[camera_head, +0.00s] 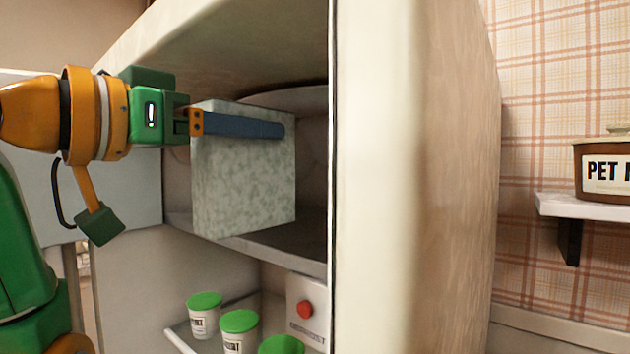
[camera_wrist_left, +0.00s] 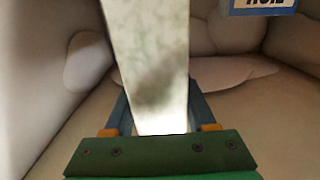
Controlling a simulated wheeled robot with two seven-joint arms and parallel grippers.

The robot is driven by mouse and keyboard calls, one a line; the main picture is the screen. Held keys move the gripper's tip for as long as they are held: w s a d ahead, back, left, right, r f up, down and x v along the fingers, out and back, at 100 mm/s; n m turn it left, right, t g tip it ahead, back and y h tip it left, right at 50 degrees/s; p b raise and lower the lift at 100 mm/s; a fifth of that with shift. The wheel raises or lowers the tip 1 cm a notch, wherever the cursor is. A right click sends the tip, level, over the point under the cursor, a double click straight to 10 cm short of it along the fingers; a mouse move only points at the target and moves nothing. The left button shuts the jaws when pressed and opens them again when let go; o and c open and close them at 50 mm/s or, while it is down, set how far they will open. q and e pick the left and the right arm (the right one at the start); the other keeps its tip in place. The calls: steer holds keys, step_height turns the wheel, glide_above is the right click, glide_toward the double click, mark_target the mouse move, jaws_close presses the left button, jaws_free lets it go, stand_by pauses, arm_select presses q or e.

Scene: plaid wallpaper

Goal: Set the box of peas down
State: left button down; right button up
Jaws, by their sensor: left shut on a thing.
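A pale, mottled grey-green box, which I take as the box of peas (camera_head: 243,180), is upright inside the upper compartment (camera_head: 300,242) of a cream fridge. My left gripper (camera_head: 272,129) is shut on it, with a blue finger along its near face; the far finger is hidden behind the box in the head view. The box (camera_wrist_left: 150,60) also shows between both fingers in the left wrist view. Its bottom is close to the compartment floor, but I cannot tell whether it touches. No peas label is visible. My right gripper is not in view.
The fridge side wall (camera_head: 410,180) stands right of the box. Several green-lidded tubs (camera_head: 203,318) sit on a lower shelf. A blue labelled item (camera_wrist_left: 262,6) is at the wrist view's top right. A brown pet container (camera_head: 603,170) stands on a wall shelf (camera_head: 585,206).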

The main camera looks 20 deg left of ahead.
arm_select(q)
steer(key=w+d+f+p, duration=0.1)
steer(key=w+d+f, duration=0.1)
steer(key=w, duration=0.4)
steer(key=w+d+f+p, duration=0.1)
steer(key=w+d, duration=0.2)
steer(key=w, duration=0.3)
steer(key=shift+f, duration=0.35)
steer(key=c, duration=0.6)
jaws_free()
steer(key=shift+f, duration=0.1)
steer(key=o, duration=0.4)
